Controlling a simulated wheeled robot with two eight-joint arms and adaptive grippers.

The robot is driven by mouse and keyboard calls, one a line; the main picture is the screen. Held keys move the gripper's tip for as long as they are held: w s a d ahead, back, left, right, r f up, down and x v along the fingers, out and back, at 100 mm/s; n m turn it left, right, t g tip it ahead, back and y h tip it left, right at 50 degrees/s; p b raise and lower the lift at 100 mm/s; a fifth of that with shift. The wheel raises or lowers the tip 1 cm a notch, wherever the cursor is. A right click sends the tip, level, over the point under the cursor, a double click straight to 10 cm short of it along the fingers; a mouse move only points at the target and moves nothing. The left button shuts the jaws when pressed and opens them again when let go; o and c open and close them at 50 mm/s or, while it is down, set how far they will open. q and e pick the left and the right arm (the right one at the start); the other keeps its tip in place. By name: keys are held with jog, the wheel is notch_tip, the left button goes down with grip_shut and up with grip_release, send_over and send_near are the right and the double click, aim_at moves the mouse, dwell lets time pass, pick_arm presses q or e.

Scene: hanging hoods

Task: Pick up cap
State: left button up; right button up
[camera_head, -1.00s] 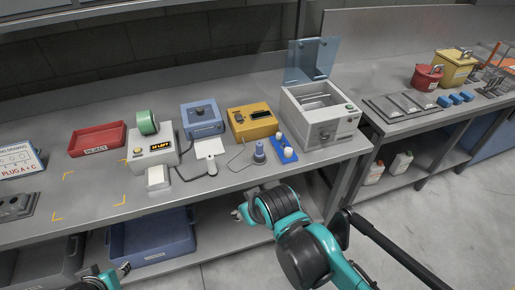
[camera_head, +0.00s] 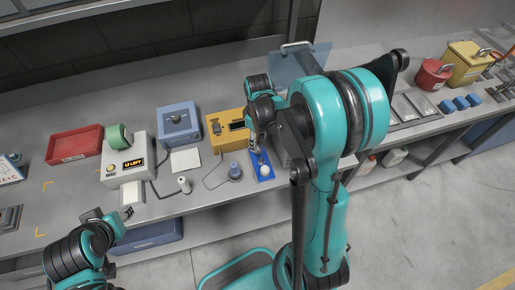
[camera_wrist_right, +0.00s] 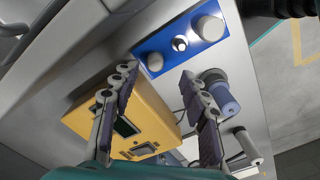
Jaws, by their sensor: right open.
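A blue rack (camera_head: 257,158) stands on the bench, partly hidden behind my right arm, with a pale round cap (camera_head: 265,171) at its near end. In the right wrist view the blue rack (camera_wrist_right: 214,44) carries two pale round caps, one at the right (camera_wrist_right: 209,28) and one at the left (camera_wrist_right: 154,62), with a small shiny peg (camera_wrist_right: 180,43) between them. My right gripper (camera_wrist_right: 157,77) is open and empty, its fingertips near the rack's edge and the left cap. It also shows above the rack in the head view (camera_head: 254,145). My left gripper (camera_head: 122,215) is low at the bench's front edge; its jaws are unclear.
A yellow box (camera_head: 222,128) stands left of the rack, with a blue-grey cylinder (camera_head: 234,171) in front. A blue box (camera_head: 178,124), a label printer (camera_head: 125,158) and a red tray (camera_head: 75,146) lie further left. My right arm hides the grey machine behind it.

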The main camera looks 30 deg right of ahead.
aim_at(258, 147)
jog(key=f, duration=0.2)
jog(key=f+b, duration=0.1)
jog(key=f, duration=0.1)
jog(key=f+b, duration=0.1)
jog(key=f, duration=0.1)
jog(key=shift+w+d+f, duration=0.15)
jog(key=shift+w+d, duration=0.05)
jog(key=shift+w, duration=0.15)
jog(key=c, duration=0.8)
